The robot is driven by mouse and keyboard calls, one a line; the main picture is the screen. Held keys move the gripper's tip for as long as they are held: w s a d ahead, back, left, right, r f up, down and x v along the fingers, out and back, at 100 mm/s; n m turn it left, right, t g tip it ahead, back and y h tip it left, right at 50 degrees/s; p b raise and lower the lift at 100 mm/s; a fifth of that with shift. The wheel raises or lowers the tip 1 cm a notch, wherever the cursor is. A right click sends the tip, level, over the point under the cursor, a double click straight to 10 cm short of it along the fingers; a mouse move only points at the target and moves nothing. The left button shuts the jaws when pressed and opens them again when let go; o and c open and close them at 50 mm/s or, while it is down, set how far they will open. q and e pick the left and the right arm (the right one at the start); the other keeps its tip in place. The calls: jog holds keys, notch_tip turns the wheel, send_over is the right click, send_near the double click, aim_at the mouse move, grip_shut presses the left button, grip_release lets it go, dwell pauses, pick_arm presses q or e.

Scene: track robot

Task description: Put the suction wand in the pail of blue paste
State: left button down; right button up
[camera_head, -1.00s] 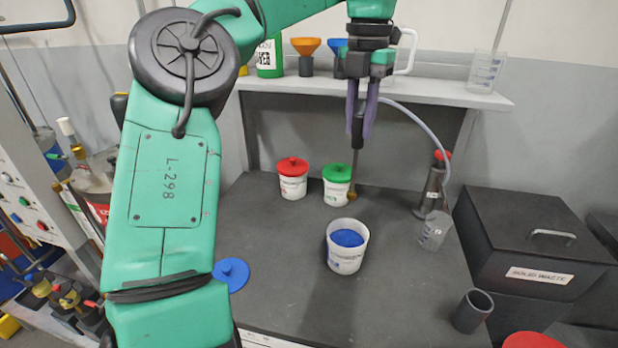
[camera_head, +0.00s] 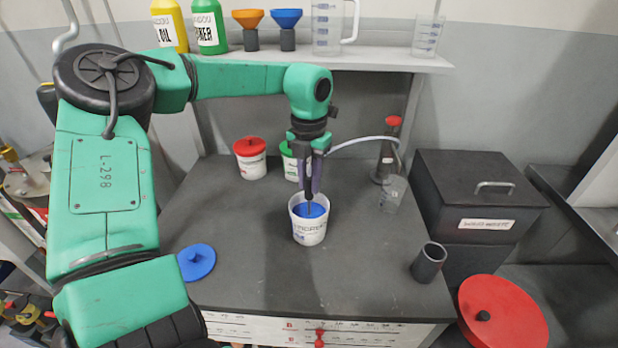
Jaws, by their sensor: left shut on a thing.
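The white pail of blue paste (camera_head: 309,232) stands open on the dark bench top, with blue paste showing at its mouth. My left gripper (camera_head: 311,188) points down right above the pail and is shut on the suction wand (camera_head: 309,206). The wand is upright, and its lower end reaches into the pail's mouth at the blue paste. How deep the tip goes is hidden. A pale hose (camera_head: 360,140) runs from the wand to the right, toward the dark flask with a red top (camera_head: 388,152). My right gripper is not in view.
A red-lidded pail (camera_head: 250,160) and a partly hidden green-lidded pail (camera_head: 289,162) stand behind. A blue lid (camera_head: 197,262) lies at left. A clear beaker (camera_head: 392,194), a dark cup (camera_head: 428,262) and a black waste bin (camera_head: 475,190) are at right. A shelf (camera_head: 370,62) spans the back.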

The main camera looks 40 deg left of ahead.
pick_arm(q)
jog(key=shift+f, duration=0.1)
jog(key=c, duration=0.8)
grip_release()
jog(key=shift+o, duration=0.5)
jog(key=shift+r, duration=0.2)
notch_tip(320, 180, up, 12)
jog(key=b, duration=0.1)
jog(key=shift+r, duration=0.1)
